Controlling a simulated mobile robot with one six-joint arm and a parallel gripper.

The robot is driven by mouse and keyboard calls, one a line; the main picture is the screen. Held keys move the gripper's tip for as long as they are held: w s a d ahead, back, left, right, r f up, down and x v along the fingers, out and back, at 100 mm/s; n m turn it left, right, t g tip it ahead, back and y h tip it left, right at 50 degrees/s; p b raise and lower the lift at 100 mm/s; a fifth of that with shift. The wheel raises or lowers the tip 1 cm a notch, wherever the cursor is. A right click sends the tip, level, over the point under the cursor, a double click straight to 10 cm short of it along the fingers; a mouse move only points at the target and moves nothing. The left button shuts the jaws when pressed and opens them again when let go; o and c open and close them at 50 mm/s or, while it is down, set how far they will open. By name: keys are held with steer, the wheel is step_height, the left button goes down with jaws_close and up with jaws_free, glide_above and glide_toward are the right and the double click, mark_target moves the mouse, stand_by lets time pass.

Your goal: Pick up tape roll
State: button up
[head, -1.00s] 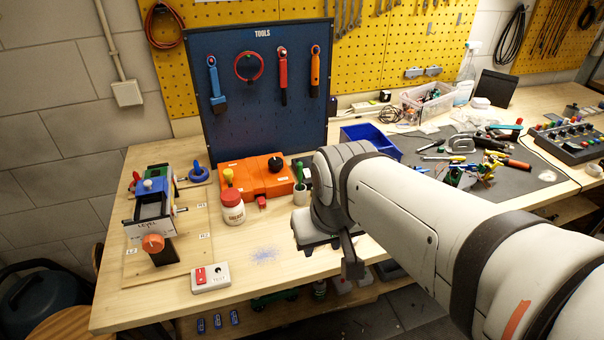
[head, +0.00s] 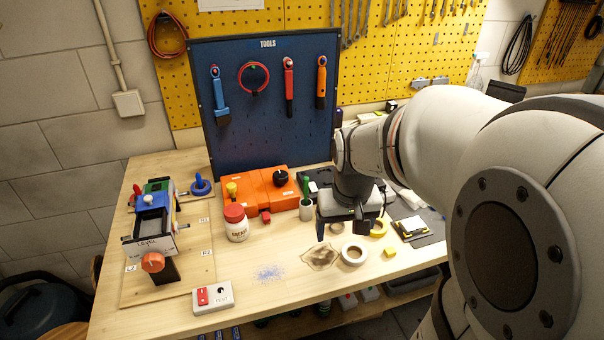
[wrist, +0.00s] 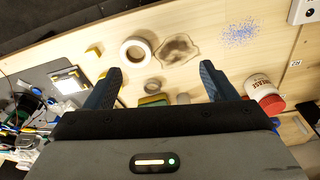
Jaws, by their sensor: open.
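The tape roll (head: 354,264) is a white ring with a tan inside, lying flat on the wooden bench near its front edge. It also shows in the wrist view (wrist: 124,53), beyond the fingertips and left of the middle of the gap. My gripper (head: 347,222) is open and empty, pointing down above the bench, a little behind the roll in the head view. Its two dark fingers stand wide apart in the wrist view (wrist: 161,70). Nothing touches the tape roll.
A brown stain (head: 320,256) lies left of the roll.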

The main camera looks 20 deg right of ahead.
mark_target(354, 256)
steer(key=shift+o, duration=0.2)
steer(key=w+d+f+m+g, duration=0.1)
steer(key=w+d+f, duration=0.3)
steer(key=d+f, duration=0.2)
steer(key=shift+f, duration=0.15)
steer(key=shift+w+d+f+p, duration=0.1)
steer(key=shift+w+f+p, duration=0.1)
steer(key=shift+f, duration=1.85)
steer(key=shift+w+f+p, duration=0.15)
steer(key=shift+f+p, duration=0.05)
steer(key=shift+f, duration=1.85)
steer(key=shift+c, duration=0.4)
steer(key=c, duration=1)
